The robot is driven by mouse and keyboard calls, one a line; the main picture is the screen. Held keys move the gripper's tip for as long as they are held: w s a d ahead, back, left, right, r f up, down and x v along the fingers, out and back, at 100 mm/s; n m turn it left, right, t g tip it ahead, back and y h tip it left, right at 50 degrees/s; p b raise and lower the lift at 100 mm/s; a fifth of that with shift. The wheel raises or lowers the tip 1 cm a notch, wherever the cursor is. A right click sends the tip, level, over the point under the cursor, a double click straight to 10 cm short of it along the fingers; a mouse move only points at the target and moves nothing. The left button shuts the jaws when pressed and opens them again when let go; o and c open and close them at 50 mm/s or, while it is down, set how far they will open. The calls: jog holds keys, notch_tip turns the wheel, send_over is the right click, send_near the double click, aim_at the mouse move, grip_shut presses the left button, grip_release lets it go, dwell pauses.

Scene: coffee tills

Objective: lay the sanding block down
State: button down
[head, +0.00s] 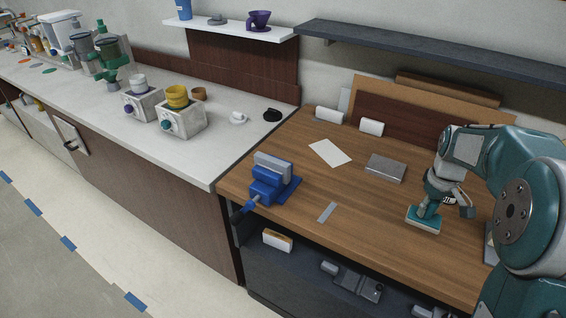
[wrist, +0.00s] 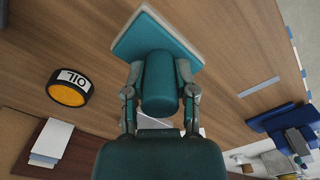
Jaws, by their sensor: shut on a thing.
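The sanding block (head: 424,223) has a teal top with a rounded handle and a pale base. It is over the right part of the wooden workbench (head: 290,165) in the head view, low and roughly level. I cannot tell whether its base touches the wood. My gripper (head: 434,195) is above it, pointing down and shut on the handle. In the wrist view the block (wrist: 150,36) is at the top, and the fingers of my gripper (wrist: 159,76) stand on both sides of the handle. The block's underside is hidden.
A round oil tin (wrist: 68,88) stands near my gripper. A grey metal plate (head: 385,168), a white sheet (head: 330,152), a steel strip (head: 327,212) and a blue vise (head: 268,183) are farther left. Bare wood lies between the block and the strip.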

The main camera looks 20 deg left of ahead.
aim_at(427, 218)
jog(key=shift+f, duration=0.6)
jog(key=shift+d+f, duration=0.4)
jog(key=shift+d, duration=0.05)
jog(key=shift+a+f, duration=0.2)
jog(key=shift+a, duration=0.15)
jog(key=shift+d+f, duration=0.25)
jog(key=shift+f, duration=0.3)
jog(key=shift+a+f, duration=0.1)
jog(key=shift+f, duration=1.1)
jog(key=shift+c, duration=1.7)
grip_release()
